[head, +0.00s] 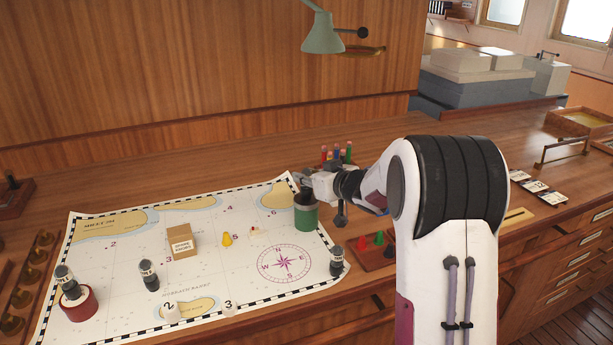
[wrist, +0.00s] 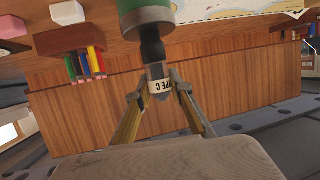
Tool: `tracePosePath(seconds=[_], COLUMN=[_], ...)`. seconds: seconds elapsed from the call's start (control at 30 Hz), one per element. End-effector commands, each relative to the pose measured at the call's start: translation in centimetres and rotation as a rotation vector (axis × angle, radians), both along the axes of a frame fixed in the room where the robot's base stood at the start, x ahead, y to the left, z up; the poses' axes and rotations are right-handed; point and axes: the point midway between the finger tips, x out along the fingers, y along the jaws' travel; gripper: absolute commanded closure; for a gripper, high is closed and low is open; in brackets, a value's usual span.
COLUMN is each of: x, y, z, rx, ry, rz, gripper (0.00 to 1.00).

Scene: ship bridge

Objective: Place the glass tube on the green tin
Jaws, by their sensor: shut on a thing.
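The green tin (head: 306,218) stands at the right side of the chart, below my gripper (head: 305,184). My gripper also shows in the wrist view (wrist: 160,92), shut on a small tube (wrist: 161,86) with a white label reading partly "PE C". The tube's dark end (wrist: 152,48) reaches to the green tin (wrist: 143,14) at the top of that view. I cannot tell whether the two touch. In the head view the held tube is mostly hidden by my gripper, and its glass is hard to make out.
Similar dark, labelled tubes stand on a red tin (head: 79,307), on the chart (head: 150,277) and at its right edge (head: 337,262). A cardboard box (head: 182,243), a yellow pawn (head: 227,239) and numbered white pieces (head: 229,308) are on the chart. Coloured pegs (head: 337,155) stand behind my gripper.

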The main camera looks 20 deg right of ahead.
Motion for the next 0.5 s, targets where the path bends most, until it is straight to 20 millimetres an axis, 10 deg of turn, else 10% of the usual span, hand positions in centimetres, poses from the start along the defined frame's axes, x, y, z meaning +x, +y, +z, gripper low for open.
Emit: tracePosePath(seconds=[0.1,0.17,0.5], x=[0.00,0.00,0.00], y=[0.01,0.01,0.00], z=[-0.27,-0.22,-0.20], rx=[0.002,0.001,0.000], ry=[0.000,0.000,0.000], rz=[-0.001,0.000,0.000], gripper=[0.99,0.64,0.62])
